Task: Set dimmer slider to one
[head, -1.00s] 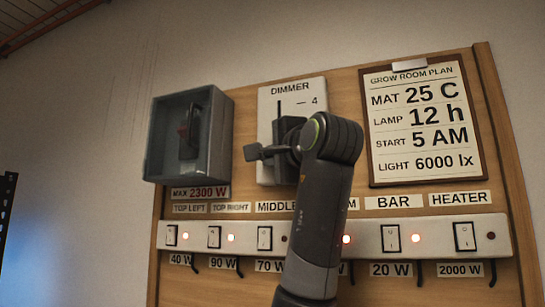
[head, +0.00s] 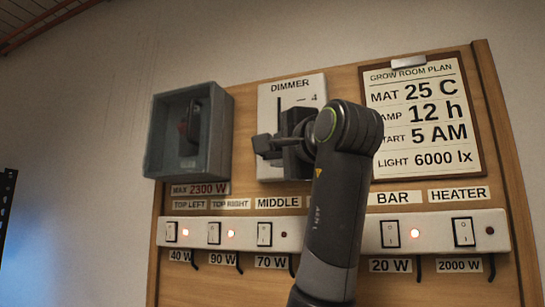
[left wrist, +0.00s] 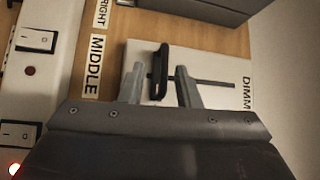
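The white dimmer plate (head: 267,108) is on the wooden board, with a dark vertical slot and a mark "4" near its top. The plate also shows sideways in the left wrist view (left wrist: 210,60). There the black slider knob (left wrist: 162,60) sits toward the slot's lower end, away from the DIMMER label. My left gripper (head: 266,146) is in front of the plate and hides the knob and the lower scale in the head view. In the left wrist view its two fingers (left wrist: 160,88) are apart, one on each side of the knob, with gaps. My right gripper is not in view.
A grey open-fronted switch box (head: 226,130) stands out left of the dimmer. A white strip (head: 340,232) of rocker switches and red lamps runs below. A plan sheet (head: 420,115) hangs at the right. My arm covers part of the strip.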

